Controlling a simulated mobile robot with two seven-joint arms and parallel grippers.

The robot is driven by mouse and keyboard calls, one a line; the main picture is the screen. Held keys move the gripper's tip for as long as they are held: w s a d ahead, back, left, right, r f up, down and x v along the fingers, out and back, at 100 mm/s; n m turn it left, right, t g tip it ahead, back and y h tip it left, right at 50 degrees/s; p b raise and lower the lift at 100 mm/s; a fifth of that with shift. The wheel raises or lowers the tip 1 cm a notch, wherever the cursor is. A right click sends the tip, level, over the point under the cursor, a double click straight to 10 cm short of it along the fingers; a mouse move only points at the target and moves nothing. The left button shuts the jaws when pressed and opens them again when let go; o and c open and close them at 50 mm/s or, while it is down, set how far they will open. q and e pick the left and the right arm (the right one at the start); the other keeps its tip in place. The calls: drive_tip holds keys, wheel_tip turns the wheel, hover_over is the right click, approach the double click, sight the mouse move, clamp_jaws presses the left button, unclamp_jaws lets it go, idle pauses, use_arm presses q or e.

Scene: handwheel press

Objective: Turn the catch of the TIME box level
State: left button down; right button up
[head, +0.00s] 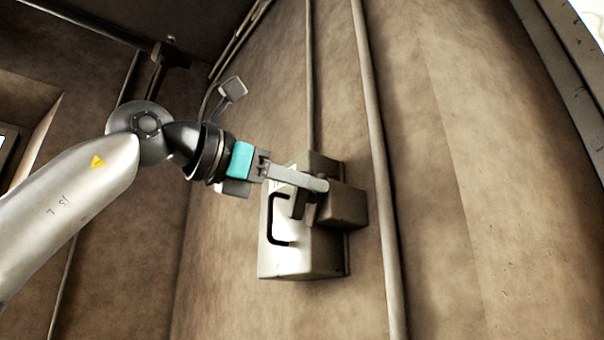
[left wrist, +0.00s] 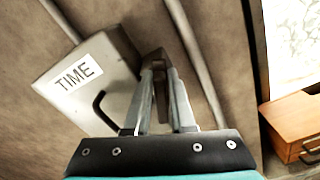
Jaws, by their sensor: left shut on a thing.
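The TIME box (head: 299,257) is a pale metal box on the brown wall in the head view. Its white TIME label (left wrist: 77,74) and black bar handle (left wrist: 101,112) show in the left wrist view. My left gripper (head: 318,188) reaches in from the left across the upper part of the box. In the left wrist view its fingers (left wrist: 160,76) close around a dark brown piece at the box's edge, which looks like the catch (left wrist: 157,59). The fingers hide much of it, so I cannot tell its tilt. My right gripper is not in view.
A brown block (head: 345,207) adjoins the box's right side. Long pipes (head: 376,150) run along the wall behind and beside it. A wooden drawer unit (left wrist: 293,127) stands at the right in the left wrist view. The wall right of the pipes is clear.

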use_arm(q)
drive_tip(key=m, duration=0.2)
drive_tip(key=m+p, duration=0.1)
drive_tip(key=m, duration=0.1)
drive_tip(key=m+p, duration=0.1)
drive_tip(key=m, duration=0.1)
drive_tip(key=shift+s+d+f+m, duration=0.25)
drive_tip(key=shift+s+m, duration=0.05)
drive_tip(key=shift+s, duration=0.1)
drive_tip(key=shift+s+d+f+m+p, duration=0.1)
drive_tip(key=shift+f+m+p, duration=0.15)
drive_tip(key=shift+m, duration=0.85)
drive_tip(key=shift+w+a+f+m+p, duration=0.15)
drive_tip(key=shift+m+p, duration=0.1)
drive_tip(key=shift+m, duration=0.85)
drive_tip(key=shift+s+d+f+m+p, duration=0.15)
drive_tip(key=shift+f+m+p, duration=0.1)
drive_tip(key=shift+m, duration=0.85)
drive_tip(key=c, duration=0.8)
unclamp_jaws()
drive_tip(key=shift+c, duration=0.2)
drive_tip(key=b+v, duration=0.4)
drive_tip(key=v, duration=1.1)
drive_tip(key=shift+s, duration=0.1)
